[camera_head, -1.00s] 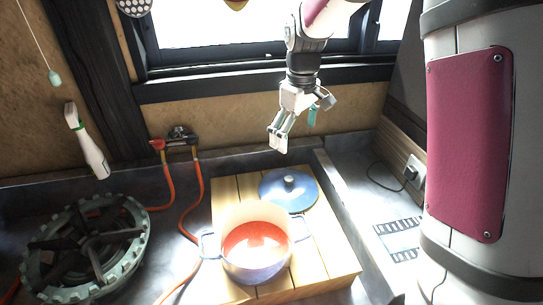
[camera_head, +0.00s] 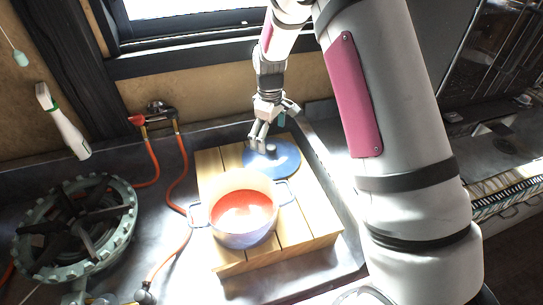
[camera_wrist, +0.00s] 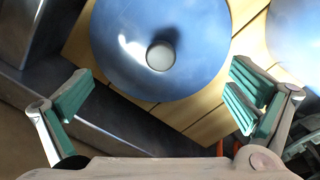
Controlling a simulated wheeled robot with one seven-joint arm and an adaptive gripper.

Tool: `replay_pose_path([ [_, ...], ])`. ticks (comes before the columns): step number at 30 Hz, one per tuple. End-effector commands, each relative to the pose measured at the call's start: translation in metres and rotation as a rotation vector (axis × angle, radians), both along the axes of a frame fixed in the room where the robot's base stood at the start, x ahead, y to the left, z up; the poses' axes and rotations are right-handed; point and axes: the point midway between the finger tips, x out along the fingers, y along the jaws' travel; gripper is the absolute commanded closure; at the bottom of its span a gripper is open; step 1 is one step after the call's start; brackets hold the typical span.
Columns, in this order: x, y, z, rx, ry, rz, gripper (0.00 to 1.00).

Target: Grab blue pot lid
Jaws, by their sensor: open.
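The blue pot lid (camera_head: 274,161) lies flat on the wooden board (camera_head: 296,225), behind the pot, with its round knob up. In the wrist view the lid (camera_wrist: 120,50) fills the upper middle, and its pale knob (camera_wrist: 160,56) shows near the centre. My gripper (camera_head: 257,143) is over the back left part of the lid, close to the knob. In the wrist view the gripper (camera_wrist: 160,98) is open, its green-padded fingers wide apart, with nothing between them. The knob is ahead of the fingertips, not between them.
A blue pot (camera_head: 247,238) with a red inside stands on the board in front of the lid. A gas burner (camera_head: 78,235) is at left, with an orange hose (camera_head: 175,190) beside the board. The wall and window are behind my gripper.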

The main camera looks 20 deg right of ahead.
Motion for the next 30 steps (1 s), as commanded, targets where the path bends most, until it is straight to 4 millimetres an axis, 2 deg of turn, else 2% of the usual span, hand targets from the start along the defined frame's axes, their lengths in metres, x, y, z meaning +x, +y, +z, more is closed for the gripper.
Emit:
replay_pose_path([
  [10,-0.005,-0.002,-0.044,-0.001,0.002,0.001,0.0],
  [19,-0.004,-0.002,-0.05,-0.001,-0.001,0.0,0.0],
  [20,-0.004,-0.002,-0.05,-0.001,-0.001,0.0,0.02],
  [30,-0.004,-0.002,-0.05,0.0,0.0,0.0,0.79],
])
